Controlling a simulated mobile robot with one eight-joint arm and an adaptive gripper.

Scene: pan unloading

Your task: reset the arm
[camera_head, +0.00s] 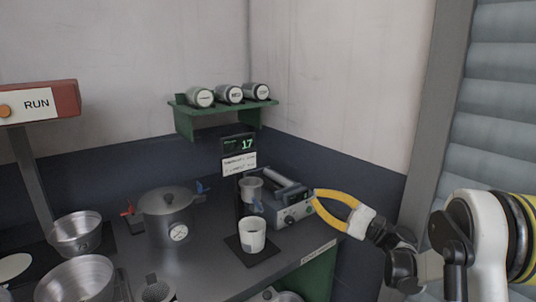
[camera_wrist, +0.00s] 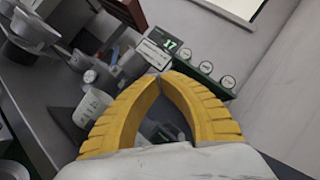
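My gripper (camera_head: 318,197) has two yellow fingers and is at the right end of a small grey machine (camera_head: 294,214) on the bench. In the wrist view my gripper (camera_wrist: 160,77) has its fingertips together, with an empty arch between the fingers and nothing visible held. In the head view the tips overlap the machine's right end; I cannot tell whether they touch it. My white and yellow arm comes in from the right edge of the head view.
A white cup (camera_head: 252,236) stands on a dark pad in front of the machine. A lidded pot (camera_head: 167,216) with a gauge and open metal pans (camera_head: 77,234) stand left. A green shelf (camera_head: 222,112) holds three jars above. Walls close off the back and right.

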